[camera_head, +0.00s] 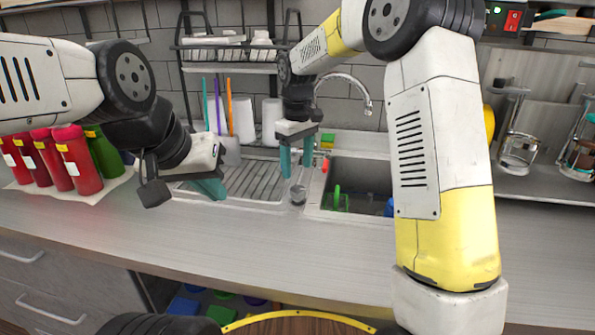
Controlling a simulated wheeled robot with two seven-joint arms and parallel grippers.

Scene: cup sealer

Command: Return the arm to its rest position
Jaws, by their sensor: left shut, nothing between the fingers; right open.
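My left arm comes in from the left, and its gripper (211,187) hangs in front of the dish drainer area with its teal fingertips together and nothing seen between them. My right arm is yellow and white, bends up at the right and reaches back toward the middle. Its gripper (296,162) points down with two teal fingers apart, near the left edge of the sink. A small grey round item (297,195) sits just below the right gripper; I cannot tell whether it touches the fingers.
The sink (362,178) holds green and blue items. Red bottles (78,160) stand on a white mat at the left. A wire rack (228,52) hangs behind. Glass containers (517,150) stand at the right. The front counter (230,240) is clear.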

